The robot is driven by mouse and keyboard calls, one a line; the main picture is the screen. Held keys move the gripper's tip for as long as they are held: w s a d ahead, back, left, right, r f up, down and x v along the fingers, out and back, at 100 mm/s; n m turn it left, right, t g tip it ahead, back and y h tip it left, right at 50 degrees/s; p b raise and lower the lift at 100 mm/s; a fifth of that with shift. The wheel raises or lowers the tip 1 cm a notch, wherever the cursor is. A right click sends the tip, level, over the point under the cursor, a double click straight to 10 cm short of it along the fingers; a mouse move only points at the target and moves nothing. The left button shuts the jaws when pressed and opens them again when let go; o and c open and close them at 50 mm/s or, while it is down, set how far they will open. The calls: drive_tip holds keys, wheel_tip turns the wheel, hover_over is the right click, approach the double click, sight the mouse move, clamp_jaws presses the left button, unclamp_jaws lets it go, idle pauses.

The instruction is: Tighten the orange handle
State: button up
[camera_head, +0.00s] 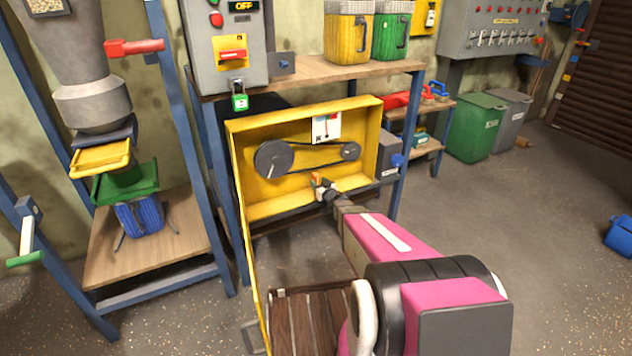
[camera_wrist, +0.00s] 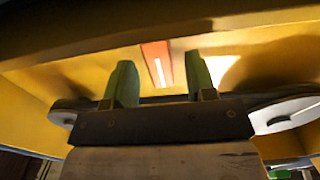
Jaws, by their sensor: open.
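The orange handle (camera_head: 317,180) is a small orange piece inside the open yellow guard box, below the belt. In the wrist view an orange bar with a bright stripe (camera_wrist: 157,63), seemingly this handle, stands between and beyond my fingertips. My gripper (camera_wrist: 160,85) is open, with its green fingers apart on either side of the bar. I see no clear contact. In the head view my gripper (camera_head: 322,190) reaches into the box right at the handle and partly hides it.
The yellow guard box (camera_head: 237,165) holds a large dark pulley (camera_head: 272,158), a small pulley (camera_head: 350,151) and a belt. Its yellow door hangs open on the left. A wooden bench (camera_head: 300,72) with bins stands above. Open floor lies to the right.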

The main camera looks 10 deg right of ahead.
sight(318, 181)
drive_tip(key=shift+x, duration=1.55)
drive_tip(key=c, duration=0.9)
